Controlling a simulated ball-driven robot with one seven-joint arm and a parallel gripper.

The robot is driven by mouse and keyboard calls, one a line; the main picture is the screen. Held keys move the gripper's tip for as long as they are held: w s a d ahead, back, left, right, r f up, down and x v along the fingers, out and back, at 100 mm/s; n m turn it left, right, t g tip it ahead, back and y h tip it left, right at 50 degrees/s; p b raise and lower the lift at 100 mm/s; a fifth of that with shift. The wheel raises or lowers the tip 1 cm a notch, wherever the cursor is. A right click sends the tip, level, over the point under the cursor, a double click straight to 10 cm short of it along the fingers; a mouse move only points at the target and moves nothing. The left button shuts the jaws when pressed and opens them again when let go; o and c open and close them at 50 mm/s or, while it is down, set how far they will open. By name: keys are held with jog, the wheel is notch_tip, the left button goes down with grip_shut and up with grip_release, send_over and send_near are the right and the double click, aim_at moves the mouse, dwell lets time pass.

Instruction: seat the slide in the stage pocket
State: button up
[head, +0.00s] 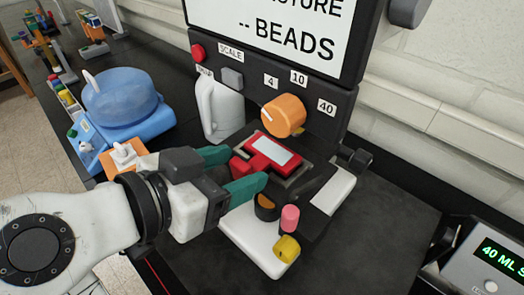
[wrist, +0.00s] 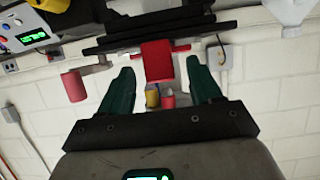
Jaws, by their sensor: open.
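The red slide (head: 253,167) with a white label lies at the dark stage (head: 318,171) of the white-based instrument. I cannot tell whether it lies flat at the bottom of the pocket. In the wrist view, the slide's red end (wrist: 157,62) shows between my fingers. My gripper (head: 240,169) has green fingers and is open, its fingertips on either side of the slide's near end, with gaps showing in the wrist view (wrist: 160,72). The pocket's inner edges are partly hidden by the slide.
An orange knob (head: 283,116) and the display panel (head: 275,25) stand behind the stage. Pink (head: 289,218) and yellow (head: 286,249) knobs rise from the instrument's base. A white jug (head: 220,108) and a blue domed device (head: 122,102) are to the left.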

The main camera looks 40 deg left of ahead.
aim_at(260, 156)
jog(key=shift+x, duration=1.25)
jog(key=shift+c, duration=0.4)
jog(key=c, duration=1)
jog(key=shift+c, duration=0.2)
jog(key=shift+r, duration=0.1)
